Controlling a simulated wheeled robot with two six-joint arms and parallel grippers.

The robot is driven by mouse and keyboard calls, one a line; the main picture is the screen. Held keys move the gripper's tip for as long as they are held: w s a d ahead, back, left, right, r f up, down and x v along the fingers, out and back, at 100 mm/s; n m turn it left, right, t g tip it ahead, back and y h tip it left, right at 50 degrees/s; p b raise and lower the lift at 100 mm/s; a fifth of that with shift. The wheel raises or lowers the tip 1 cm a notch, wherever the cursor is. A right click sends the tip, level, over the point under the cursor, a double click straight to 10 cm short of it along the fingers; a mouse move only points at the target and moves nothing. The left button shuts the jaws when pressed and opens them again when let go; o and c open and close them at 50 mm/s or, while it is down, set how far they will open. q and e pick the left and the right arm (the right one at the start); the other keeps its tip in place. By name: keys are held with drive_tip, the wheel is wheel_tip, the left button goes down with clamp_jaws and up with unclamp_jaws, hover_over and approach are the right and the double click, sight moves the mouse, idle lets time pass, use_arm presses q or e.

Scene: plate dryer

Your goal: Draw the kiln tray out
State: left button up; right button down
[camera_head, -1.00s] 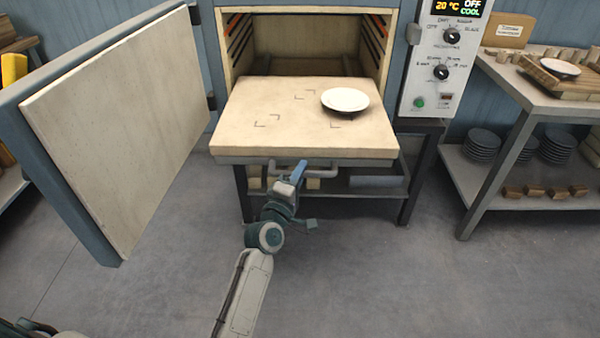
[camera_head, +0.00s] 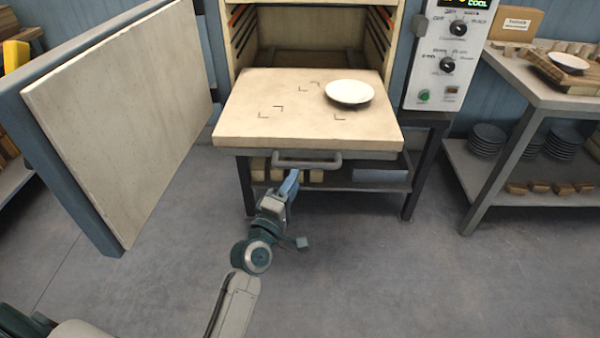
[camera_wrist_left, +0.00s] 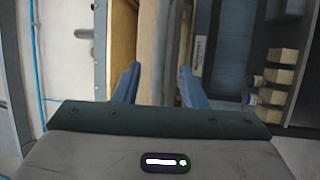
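The kiln tray (camera_head: 240,115) is a thick pale slab that stands out of the open kiln, its front well past the opening. A white plate (camera_head: 349,92) rests on its right rear part. The grey bar handle (camera_head: 307,163) shows under its front edge. My left gripper (camera_head: 291,179) has blue fingers and is just below and in front of the handle, at its left half. In the left wrist view the fingers (camera_wrist_left: 158,72) are spread apart, with no bar clearly gripped between them. My right gripper is out of view.
The kiln door (camera_head: 120,130) stands open at the left. The control panel (camera_head: 447,60) is right of the opening. A side table (camera_head: 530,95) with stacked plates on its shelf stands at the right. The floor (camera_head: 400,280) in front is clear.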

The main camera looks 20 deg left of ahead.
use_arm(q)
drive_tip(key=shift+b+v, duration=0.3)
drive_tip(key=shift+v, duration=1.75)
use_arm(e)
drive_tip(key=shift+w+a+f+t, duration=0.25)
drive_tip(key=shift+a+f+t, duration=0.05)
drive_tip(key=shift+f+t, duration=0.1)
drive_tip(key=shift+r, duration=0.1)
